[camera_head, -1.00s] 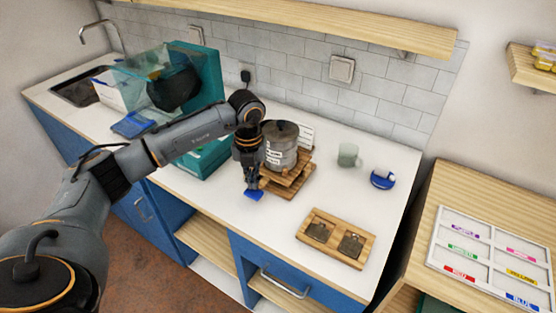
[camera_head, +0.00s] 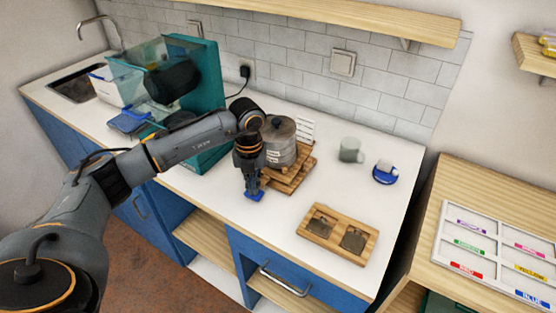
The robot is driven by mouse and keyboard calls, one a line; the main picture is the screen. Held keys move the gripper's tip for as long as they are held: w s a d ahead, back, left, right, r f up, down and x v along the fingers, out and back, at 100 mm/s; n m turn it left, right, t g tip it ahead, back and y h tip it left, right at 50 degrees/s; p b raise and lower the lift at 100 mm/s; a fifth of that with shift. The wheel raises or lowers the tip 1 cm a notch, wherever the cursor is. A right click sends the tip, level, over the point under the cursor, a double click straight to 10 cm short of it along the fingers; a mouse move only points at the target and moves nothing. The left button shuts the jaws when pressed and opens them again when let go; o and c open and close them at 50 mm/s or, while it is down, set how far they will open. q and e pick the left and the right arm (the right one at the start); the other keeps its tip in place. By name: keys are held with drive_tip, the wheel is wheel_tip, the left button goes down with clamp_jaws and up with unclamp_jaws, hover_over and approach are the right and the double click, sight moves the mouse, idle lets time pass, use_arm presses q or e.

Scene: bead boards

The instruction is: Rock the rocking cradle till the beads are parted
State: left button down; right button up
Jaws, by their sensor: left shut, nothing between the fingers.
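A grey metal pot (camera_head: 279,143) with a label stands on a stepped wooden stand (camera_head: 300,178) on the white counter. This seems to be the rocking cradle, but I cannot be sure. A small blue tab (camera_head: 255,196) shows at the front left foot of the stand. My left gripper (camera_head: 252,190) points down, shut and empty, with its fingertips at or just above the tab; I cannot tell whether they touch. My left forearm hides part of the counter behind. I cannot make out any beads inside the pot. My right gripper is not in view.
A teal machine (camera_head: 210,85) with a clear hopper and dark drum stands behind my left arm. A wooden tray (camera_head: 337,237) with two dark inserts lies at the front. A pale cup (camera_head: 350,150) and a blue tape-like item (camera_head: 385,173) stand right. A labelled white sorting tray (camera_head: 485,245) lies far right.

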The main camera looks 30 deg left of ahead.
use_arm(q)
drive_tip(key=shift+r+p, duration=1.55)
drive_tip(key=shift+r, duration=0.8)
drive_tip(key=shift+f, duration=0.1)
drive_tip(key=shift+f+b, duration=1.7)
drive_tip(key=shift+f, duration=0.55)
drive_tip(key=shift+r+p, duration=1.55)
drive_tip(key=shift+r, duration=0.8)
drive_tip(key=shift+r, duration=0.1)
wheel_tip(320, 180, up, 6)
drive_tip(key=p, duration=0.4)
